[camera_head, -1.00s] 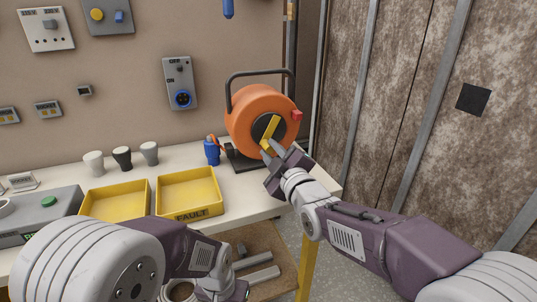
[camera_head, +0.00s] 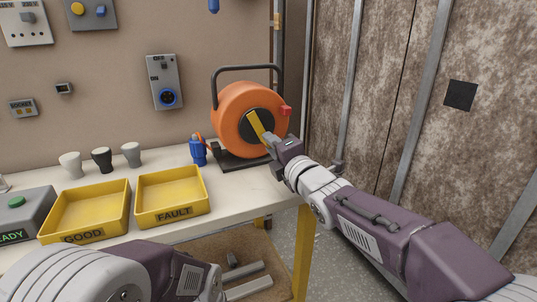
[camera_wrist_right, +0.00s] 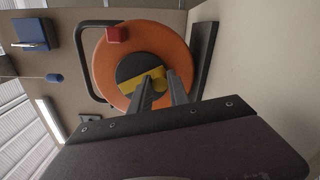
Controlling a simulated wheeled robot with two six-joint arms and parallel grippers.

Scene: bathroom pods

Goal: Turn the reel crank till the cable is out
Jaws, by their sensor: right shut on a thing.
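The orange cable reel (camera_head: 245,100) stands upright on its dark base at the back right of the bench, under a black handle. Its yellow crank (camera_head: 256,123) lies across the black hub, its upper end to the left and its lower end to the right. My right gripper (camera_head: 270,139) is shut on the crank's lower end. In the right wrist view the fingers (camera_wrist_right: 160,88) meet the yellow crank (camera_wrist_right: 157,79). A blue plug (camera_head: 198,152) with a short orange piece of cable stands left of the reel. My left gripper is out of view; only its arm shows.
Yellow trays marked GOOD (camera_head: 85,236) and FAULT (camera_head: 174,215) lie left of the reel. Several small cups (camera_head: 102,160) stand behind them. A wall socket box (camera_head: 165,82) hangs above the bench. A brown wall panel (camera_head: 400,80) stands to the right.

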